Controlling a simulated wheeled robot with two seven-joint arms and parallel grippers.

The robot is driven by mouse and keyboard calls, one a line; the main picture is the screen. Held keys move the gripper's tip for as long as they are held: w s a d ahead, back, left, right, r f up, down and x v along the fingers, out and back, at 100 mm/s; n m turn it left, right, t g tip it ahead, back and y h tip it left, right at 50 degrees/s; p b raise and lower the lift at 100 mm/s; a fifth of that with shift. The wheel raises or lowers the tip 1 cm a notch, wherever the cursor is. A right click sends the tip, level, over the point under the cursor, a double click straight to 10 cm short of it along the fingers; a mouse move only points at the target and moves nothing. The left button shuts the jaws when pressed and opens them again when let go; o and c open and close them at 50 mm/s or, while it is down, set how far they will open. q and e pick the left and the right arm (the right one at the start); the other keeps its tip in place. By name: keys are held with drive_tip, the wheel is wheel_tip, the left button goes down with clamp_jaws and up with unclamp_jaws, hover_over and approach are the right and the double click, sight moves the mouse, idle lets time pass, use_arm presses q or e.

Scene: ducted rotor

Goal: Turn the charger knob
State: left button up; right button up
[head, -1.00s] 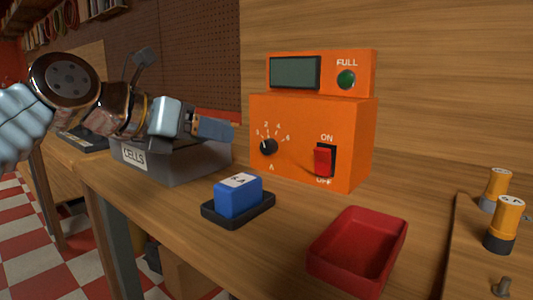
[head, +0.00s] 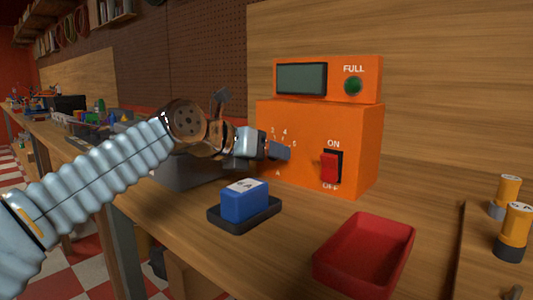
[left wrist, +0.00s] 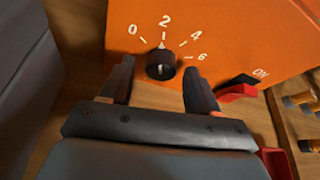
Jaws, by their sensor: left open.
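The orange charger (head: 316,125) stands on the bench against the wooden wall. It has a dark screen (head: 302,78), a green FULL lamp (head: 353,86) and a red ON/OFF switch (head: 331,167). Its black knob (left wrist: 160,66) shows in the left wrist view, below the 2 of a scale that runs from 0 to 6. My left gripper (head: 282,151) is in front of the charger's face and hides the knob in the head view. In the left wrist view the gripper (left wrist: 160,80) is open, with a finger on each side of the knob and gaps on both sides. My right gripper is out of view.
A blue block marked A (head: 244,202) sits in a black tray (head: 220,222) in front of the charger. A red tray (head: 365,255) lies to the right. Orange cells (head: 514,228) stand on a board at the far right. A grey bin (head: 180,172) is behind my arm.

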use_arm(q)
drive_tip(key=c, duration=1)
drive_tip(key=shift+r+m+p, duration=0.15)
drive_tip(key=shift+m+p, duration=0.35)
drive_tip(key=shift+p, duration=0.25)
drive_tip(key=shift+c, duration=0.2)
drive_tip(key=shift+d+m+t+y+p, duration=0.1)
drive_tip(key=shift+m+t+y+p, duration=0.2)
drive_tip(key=shift+m+y+p, duration=0.25)
drive_tip(key=shift+s+y, duration=0.1)
drive_tip(key=shift+y, duration=0.15)
drive_tip(key=shift+f+m+t, duration=0.2)
drive_tip(key=shift+m+t, duration=0.2)
drive_tip(key=shift+m, duration=0.15)
drive_tip(key=shift+m+t+y+b, duration=0.3)
drive_tip(key=shift+m+y+b, duration=0.3)
drive_tip(key=shift+m+b, duration=0.1)
